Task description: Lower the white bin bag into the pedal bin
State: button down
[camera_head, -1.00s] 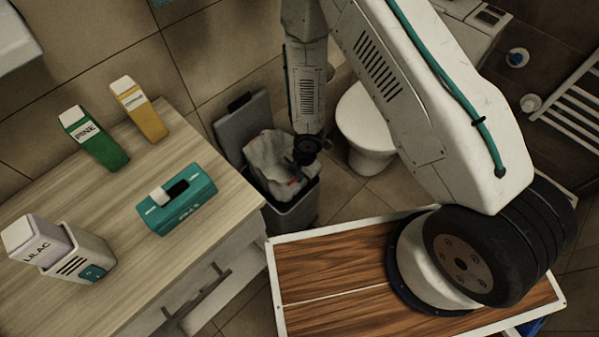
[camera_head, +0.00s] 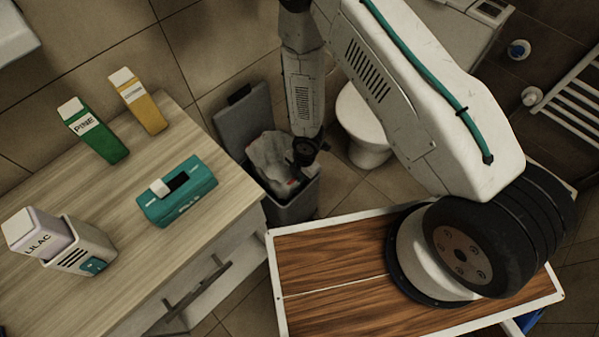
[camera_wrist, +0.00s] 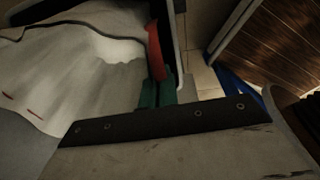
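The white bin bag (camera_head: 267,152) sits in the mouth of the grey pedal bin (camera_head: 296,207), with its crumpled upper part showing above the rim. The bin's lid (camera_head: 243,115) stands open behind it. My gripper (camera_head: 297,176) is at the right side of the bag, over the bin opening. In the wrist view, its green fingertips (camera_wrist: 157,93) are close together at the base of a red tie (camera_wrist: 155,50) and look shut on it. The bag (camera_wrist: 80,75) fills the left of that view, beside the dark bin wall. The bag's lower part is hidden inside the bin.
A wooden counter (camera_head: 100,198) at left holds a green PINE carton (camera_head: 92,130), a yellow carton (camera_head: 139,102), a teal box (camera_head: 172,195) and a lilac carton (camera_head: 38,233). A toilet (camera_head: 362,125) stands close right of the bin. My wood-topped base is in front.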

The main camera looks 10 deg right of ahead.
aim_at(300, 184)
jog(key=shift+f, duration=3.4)
jog(key=c, duration=1.6)
grip_release()
jog(key=shift+o, duration=0.5)
jog(key=shift+s, duration=0.1)
jog(key=shift+o, duration=1.2)
